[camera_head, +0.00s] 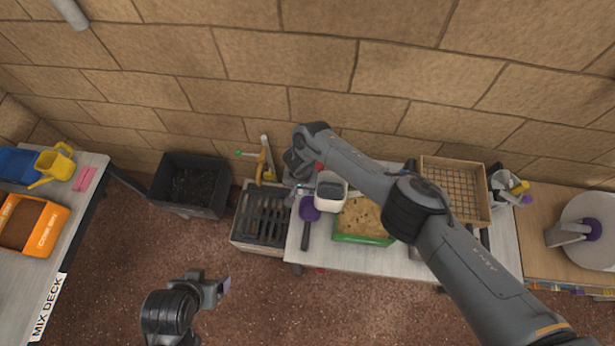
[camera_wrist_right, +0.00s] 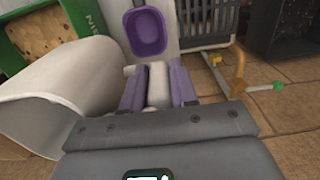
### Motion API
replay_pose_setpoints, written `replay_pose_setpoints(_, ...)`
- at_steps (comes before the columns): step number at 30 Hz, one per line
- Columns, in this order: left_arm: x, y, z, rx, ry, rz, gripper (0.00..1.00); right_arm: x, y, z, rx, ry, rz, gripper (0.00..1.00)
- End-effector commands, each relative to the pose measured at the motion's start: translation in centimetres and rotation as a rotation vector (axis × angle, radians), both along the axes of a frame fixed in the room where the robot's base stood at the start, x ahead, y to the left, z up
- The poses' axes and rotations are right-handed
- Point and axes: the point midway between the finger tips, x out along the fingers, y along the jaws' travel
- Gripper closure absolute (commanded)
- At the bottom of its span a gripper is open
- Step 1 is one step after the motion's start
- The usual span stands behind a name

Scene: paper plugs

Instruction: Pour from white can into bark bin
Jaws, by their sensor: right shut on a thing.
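The can's pale body (camera_wrist_right: 45,105) fills the left of that view. My left gripper (camera_head: 224,286) hangs empty over the brown floor; its finger gap is unclear.
A purple scoop (camera_head: 309,209) lies left of the bark bin. A dark slatted crate (camera_head: 264,220) and a black bin (camera_head: 190,186) stand further left. A mesh-bottomed wooden tray (camera_head: 452,190) is at the right. A brick wall runs close behind.

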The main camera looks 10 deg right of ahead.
Motion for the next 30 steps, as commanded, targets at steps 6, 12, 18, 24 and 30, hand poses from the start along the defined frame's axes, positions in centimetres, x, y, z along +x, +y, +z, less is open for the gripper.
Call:
replay_pose_setpoints(6, 0.0, -0.1, -1.9, 0.000, 0.001, -0.001, 0.15, -0.1, 0.1, -1.8, -0.001, -0.001, -0.004, 1.00)
replay_pose_setpoints(12, 0.0, -0.2, -4.7, -0.005, 0.003, 0.001, 0.15, 0.0, 0.1, -4.0, -0.001, -0.002, -0.002, 1.00)
replay_pose_setpoints(18, -0.2, -0.3, -2.3, -0.011, 0.016, 0.007, 0.15, 0.0, 0.0, -1.5, 0.068, -0.020, -0.005, 1.00)
replay_pose_setpoints(24, 0.1, -0.4, -0.1, -0.015, -0.007, 0.007, 0.15, 0.0, 0.4, -0.3, 0.156, -0.045, -0.004, 1.00)
replay_pose_setpoints(30, 0.0, -0.3, -0.6, -0.012, 0.002, 0.006, 0.15, 0.1, 0.4, -0.4, 0.153, -0.045, -0.004, 1.00)
